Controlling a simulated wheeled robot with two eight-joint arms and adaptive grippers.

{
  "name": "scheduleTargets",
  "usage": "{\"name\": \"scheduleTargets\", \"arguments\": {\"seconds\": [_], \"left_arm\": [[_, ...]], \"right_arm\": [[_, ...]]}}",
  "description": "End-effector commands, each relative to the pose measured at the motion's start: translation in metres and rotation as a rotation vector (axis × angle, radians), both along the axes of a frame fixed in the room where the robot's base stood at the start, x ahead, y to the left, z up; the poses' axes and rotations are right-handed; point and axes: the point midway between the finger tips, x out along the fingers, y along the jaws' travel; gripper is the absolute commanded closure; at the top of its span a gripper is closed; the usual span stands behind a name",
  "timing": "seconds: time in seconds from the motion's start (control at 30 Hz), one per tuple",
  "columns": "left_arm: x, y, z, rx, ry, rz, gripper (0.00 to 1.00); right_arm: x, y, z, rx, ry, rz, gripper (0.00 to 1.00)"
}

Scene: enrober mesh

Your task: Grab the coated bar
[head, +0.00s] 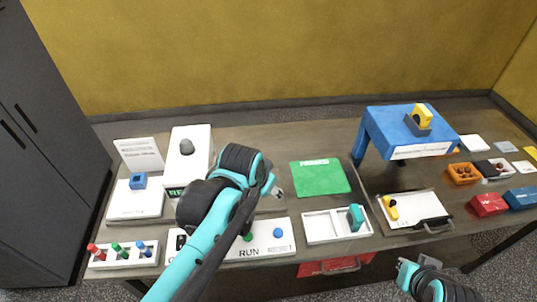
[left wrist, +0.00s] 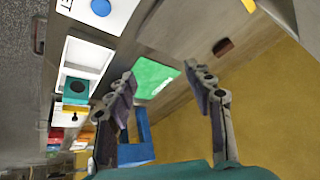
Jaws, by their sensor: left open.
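A small dark brown bar (left wrist: 223,47), which looks like the coated bar, lies on a grey-brown surface in the left wrist view. In the head view I cannot make it out; my left arm covers that part of the table. My left gripper (left wrist: 165,88) is open, with nothing seen between its fingers. The bar shows past the fingertips, nearer the right finger, and apart from both. In the head view the left gripper (head: 277,191) is above the table, left of the green mat. My right arm shows at the bottom right; its fingertips are not clear.
The green mat (head: 320,178) lies right of my left gripper. The RUN panel (head: 270,246) and a white tray (head: 322,227) with a teal block (head: 355,217) stand in front. A blue stand (head: 402,133) rises at right. A white machine (head: 190,140) stands at left.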

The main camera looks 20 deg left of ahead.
Motion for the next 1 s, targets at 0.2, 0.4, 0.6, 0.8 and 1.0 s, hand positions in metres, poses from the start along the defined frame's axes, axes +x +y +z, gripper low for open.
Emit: {"name": "scheduleTargets", "arguments": {"seconds": [0.2,0.4,0.6,0.8,1.0], "left_arm": [[0.031,0.014,0.012,0.049,0.058,-0.076,0.47],[0.07,0.035,0.019,0.104,0.132,-0.179,0.47],[0.133,0.075,0.012,0.166,0.249,-0.359,0.47],[0.192,0.126,-0.023,0.198,0.368,-0.573,0.47],[0.226,0.169,-0.067,0.196,0.451,-0.756,0.47]], "right_arm": [[0.0,0.0,0.003,0.0,0.0,0.0,1.0],[0.0,0.0,0.006,0.0,0.0,0.0,1.0],[0.0,0.0,0.012,0.0,0.0,0.0,1.0],[0.0,0.0,0.017,0.0,0.0,0.0,1.0],[0.0,0.0,0.021,0.0,0.0,0.0,1.0]]}}
